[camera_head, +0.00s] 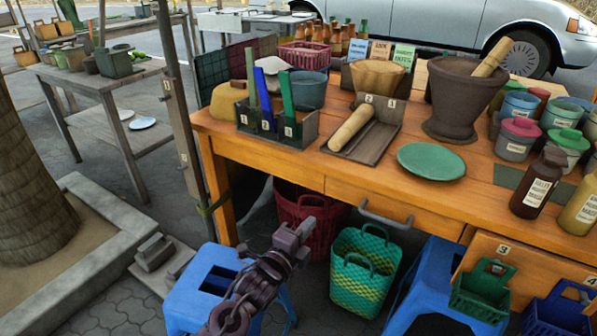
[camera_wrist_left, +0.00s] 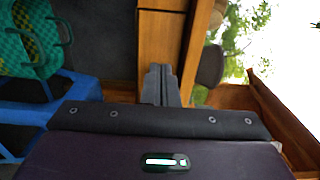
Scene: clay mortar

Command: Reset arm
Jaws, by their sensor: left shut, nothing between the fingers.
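My left gripper (camera_head: 306,224) is in the lower middle of the head view, in front of the orange wooden table (camera_head: 262,162) and below its top. It is shut and empty. In the left wrist view its two dark fingers (camera_wrist_left: 160,70) lie together, with the table's wood beyond them. My left arm comes up from the bottom edge, in front of a blue stool (camera_head: 190,292). My right arm and gripper do not show.
A drawer handle (camera_head: 384,217) sticks out to the right of my left gripper. A maroon basket (camera_head: 318,203) and a green woven basket (camera_head: 357,287) stand near it. The tabletop holds a mortar (camera_head: 450,98), a green plate (camera_head: 431,160) and several jars. Paved ground lies at left.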

